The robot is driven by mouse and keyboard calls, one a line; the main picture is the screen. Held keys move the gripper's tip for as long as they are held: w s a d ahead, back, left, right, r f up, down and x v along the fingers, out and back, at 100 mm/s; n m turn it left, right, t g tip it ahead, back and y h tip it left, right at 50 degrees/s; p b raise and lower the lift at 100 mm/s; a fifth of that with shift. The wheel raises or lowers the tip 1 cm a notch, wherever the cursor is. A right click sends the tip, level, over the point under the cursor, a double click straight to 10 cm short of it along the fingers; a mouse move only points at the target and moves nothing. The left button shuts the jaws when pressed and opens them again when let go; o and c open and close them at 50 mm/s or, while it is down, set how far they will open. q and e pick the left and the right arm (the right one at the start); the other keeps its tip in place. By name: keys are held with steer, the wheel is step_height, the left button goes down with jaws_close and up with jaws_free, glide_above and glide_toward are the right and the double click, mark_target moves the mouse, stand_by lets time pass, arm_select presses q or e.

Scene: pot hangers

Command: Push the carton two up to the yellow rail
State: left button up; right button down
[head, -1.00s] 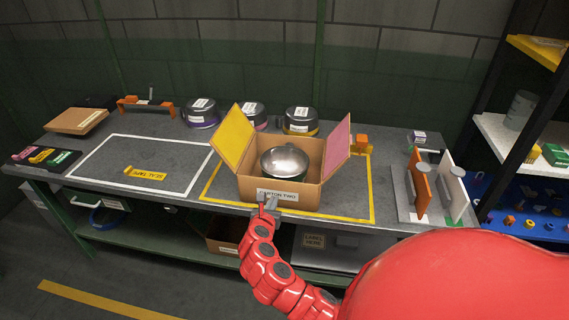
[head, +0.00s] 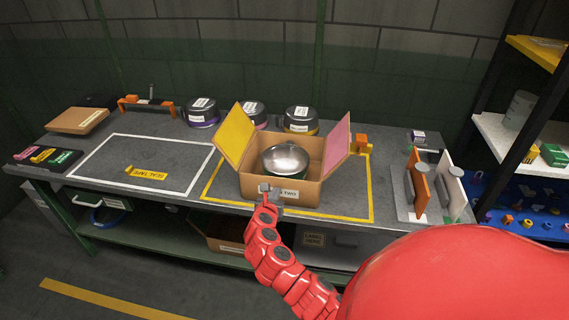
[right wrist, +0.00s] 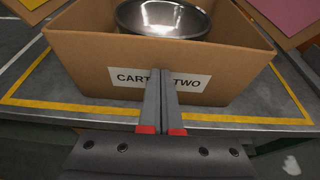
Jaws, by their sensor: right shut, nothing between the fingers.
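Carton two (head: 308,190) is an open brown box with a yellow flap and a pink flap raised. It stands inside the yellow outline on the bench, with a metal pot (head: 285,160) in it. Its labelled front wall (right wrist: 100,70) fills the right wrist view. My right gripper (head: 267,188) is shut and empty at the front wall, over part of the label; its fingers (right wrist: 162,85) point at the wall. I cannot tell whether they touch it. A yellow strip (head: 368,150) with an orange block shows behind the carton's right side, possibly the rail; the carton hides the rest. My left gripper is not in view.
Several lidded pots (head: 300,120) stand along the back of the bench. A white outline (head: 128,138) with seal tape in it lies to the left. A rack with upright panels (head: 420,185) stands to the right. Bare bench lies within the yellow outline right of the carton.

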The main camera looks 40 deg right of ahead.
mark_target(278, 185)
steer(key=shift+w+d+p, duration=0.3)
steer(key=shift+w+d, duration=0.75)
steer(key=shift+d, duration=0.25)
steer(key=shift+w+d, duration=1)
steer(key=shift+d, duration=0.2)
steer(key=shift+w+d, duration=0.75)
steer(key=shift+d, duration=0.2)
steer(key=shift+s+a+r+p, duration=0.15)
steer(key=shift+s+a+p, duration=0.05)
steer(key=shift+a+p, duration=0.25)
steer(key=s+a+p, duration=0.2)
steer(key=s+a, duration=0.1)
steer(key=shift+a, duration=0.3)
steer(key=shift+s+a, duration=0.45)
steer(key=shift+s, duration=0.1)
steer(key=shift+f, duration=0.2)
